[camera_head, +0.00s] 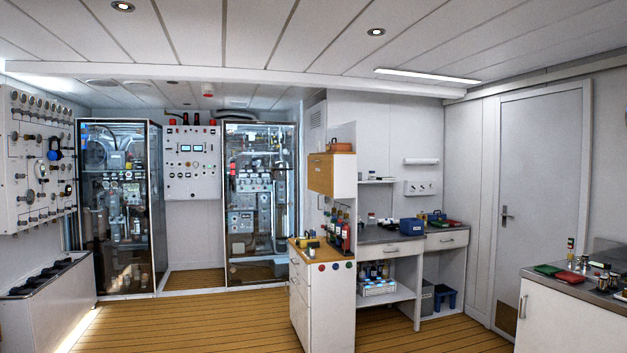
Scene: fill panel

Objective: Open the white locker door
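Neither of my grippers shows in the head view. Which door is the white locker door is not clear. A low white cabinet (568,322) at the right front has a vertical metal handle (522,307) near its left edge, and its front looks shut. A tall white door (540,200) with a lever handle (505,215) stands shut in the right wall. A white drawer unit (325,312) in the middle has handles on its left side and looks closed.
Two glass-fronted equipment cabinets (118,205) (258,200) stand at the back left. A gauge panel (38,160) hangs on the left wall above a white bin unit (48,312). A counter (395,240) holds bottles and boxes. The wooden floor (200,325) is clear at left and centre right.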

